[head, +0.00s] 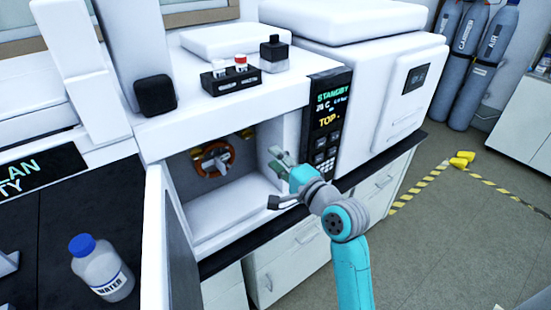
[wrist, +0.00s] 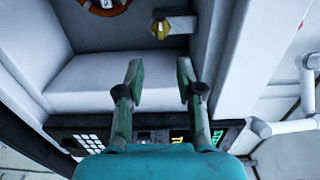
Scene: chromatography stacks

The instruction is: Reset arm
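My teal arm reaches up from the lower right in the head view. My gripper (head: 280,160) is at the right side of an open instrument compartment (head: 225,215), near its opening. In the wrist view my gripper (wrist: 160,80) has its two green fingers spread apart with nothing between them. Past the fingertips are the compartment's white floor and a yellow knob (wrist: 174,25) on its back wall.
A display panel (head: 326,120) reading STANDBY is right of the compartment. An open door (head: 165,240) stands at its left. A vial rack (head: 231,80) sits on top. A water bottle (head: 102,268) stands lower left. Gas cylinders (head: 480,60) stand at back right. Floor at right is mostly clear.

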